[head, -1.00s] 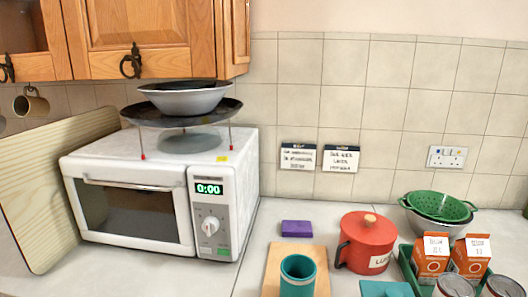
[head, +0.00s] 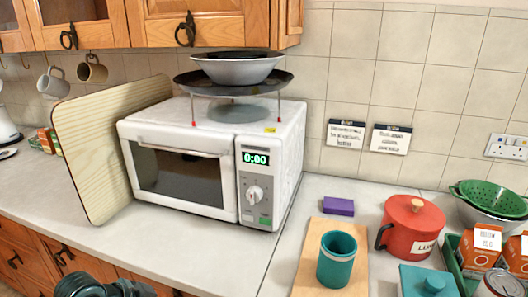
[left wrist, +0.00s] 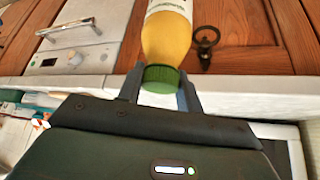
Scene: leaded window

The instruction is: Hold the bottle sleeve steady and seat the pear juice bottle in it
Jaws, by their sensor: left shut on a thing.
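The pear juice bottle (left wrist: 167,38) shows in the left wrist view, yellow with a green cap and part of a white and green label. Its far end is cut off by the top edge. My left gripper (left wrist: 160,84) is shut on the bottle at its green cap, one finger on each side. In the head view a teal cup-like holder, which looks like the bottle sleeve (head: 335,268), stands upright with its mouth open. No bottle shows in it. My right gripper is in neither view.
The sleeve stands on a wooden board (head: 308,266). A red lidded pot (head: 407,222), purple block (head: 339,206) and teal lidded box (head: 418,284) are near it. The microwave (head: 190,160) stands left. Bare counter (head: 180,252) lies in front of it.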

